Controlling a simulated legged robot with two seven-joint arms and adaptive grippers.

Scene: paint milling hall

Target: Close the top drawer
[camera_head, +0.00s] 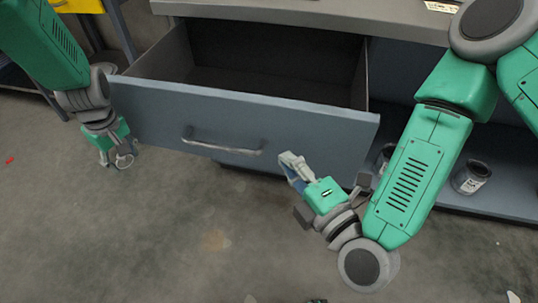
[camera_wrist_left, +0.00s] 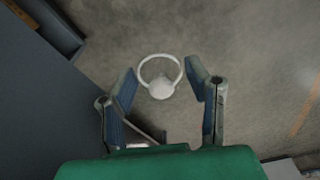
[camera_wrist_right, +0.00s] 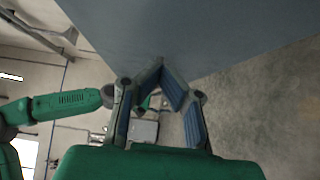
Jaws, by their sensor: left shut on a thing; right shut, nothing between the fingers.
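The top drawer (camera_head: 230,117) is pulled out of the grey bench, with its empty-looking inside showing and a bar handle (camera_head: 222,144) on its front. My right gripper (camera_head: 290,163) is shut and empty, close to the drawer front at the right of the handle. In the right wrist view its fingertips (camera_wrist_right: 158,72) are at the lower edge of the drawer front (camera_wrist_right: 195,35); contact is unclear. My left gripper (camera_head: 116,158) is past the left end of the drawer front, shut on a small white ringed thing (camera_wrist_left: 161,88), which also shows in the head view (camera_head: 126,160).
The benchtop (camera_head: 310,12) overhangs the drawer. Dark cans, one with a label (camera_head: 471,178), stand on the lower shelf (camera_head: 500,200) at right. A yellow bin (camera_head: 66,38) is at the far left. The floor in front is mostly clear.

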